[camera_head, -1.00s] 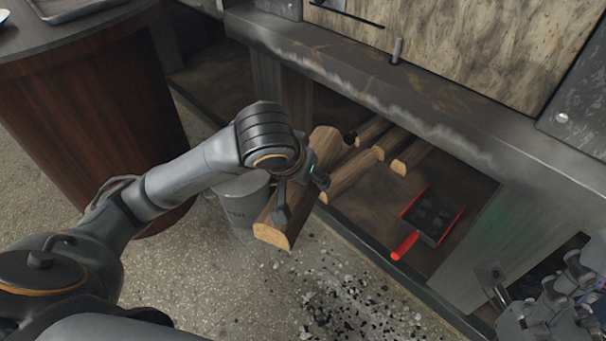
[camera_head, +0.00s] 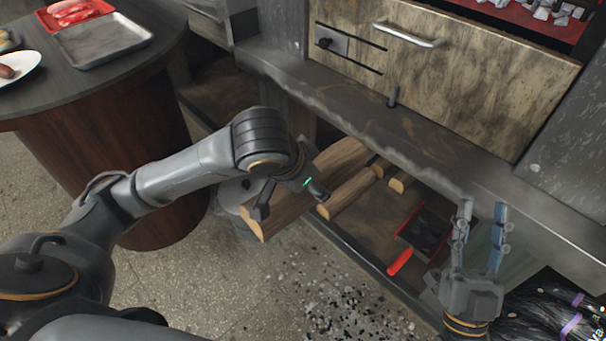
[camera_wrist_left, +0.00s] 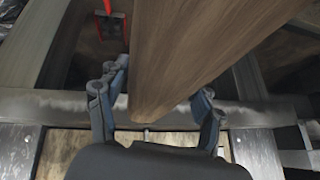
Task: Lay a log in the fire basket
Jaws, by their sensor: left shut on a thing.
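My left gripper (camera_head: 290,198) is shut on a split log (camera_head: 340,157), with a finger on each side of it. The log is held tilted in front of the grill's lower shelf, its pale cut end towards me. In the left wrist view the log (camera_wrist_left: 190,45) runs between the two fingers (camera_wrist_left: 157,95). My right gripper (camera_head: 481,238) is at the lower right, fingers apart and empty, in front of the shelf's right side. I cannot make out the fire basket in these views.
More logs (camera_head: 350,192) lie on the lower shelf, beside a red-handled shovel (camera_head: 420,235). A grey bucket (camera_head: 232,200) stands behind my left forearm. The grill's counter edge (camera_head: 400,135) runs above the shelf. A round table (camera_head: 150,75) with trays is at left. Dark debris (camera_head: 345,310) litters the floor.

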